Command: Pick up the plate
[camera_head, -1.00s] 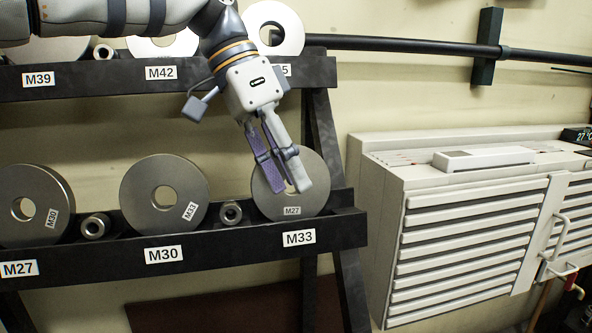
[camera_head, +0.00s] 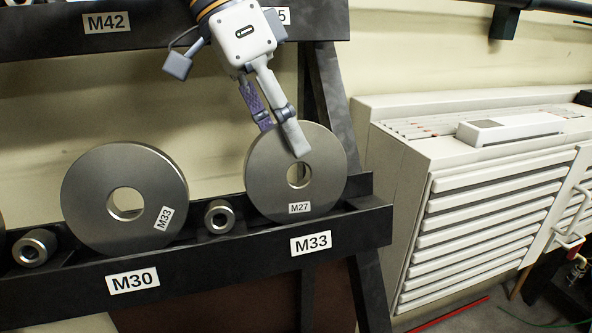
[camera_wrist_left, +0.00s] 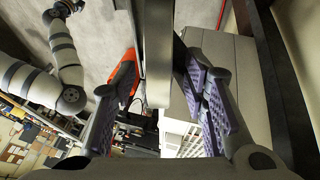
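A grey steel disc plate marked M27 (camera_head: 322,178), with a centre hole, stands upright in the lower rack slot labelled M33. A larger disc marked M33 (camera_head: 92,195) stands in the slot labelled M30. My left gripper (camera_head: 282,140) is at the top of the M27 plate. One finger lies in front of its face, with the tip near the hole; the other finger's tip is hidden at the upper rim. In the left wrist view the plate (camera_wrist_left: 158,60) appears edge-on between the spread fingers (camera_wrist_left: 160,88), with gaps on both sides. My right gripper is not seen.
The black rack's lower rail (camera_head: 215,258) runs below the discs. Small steel collars (camera_head: 219,216) sit between them. The upper rail (camera_head: 40,42) passes behind my left wrist. A pale drawer cabinet (camera_head: 500,200) stands close on the right.

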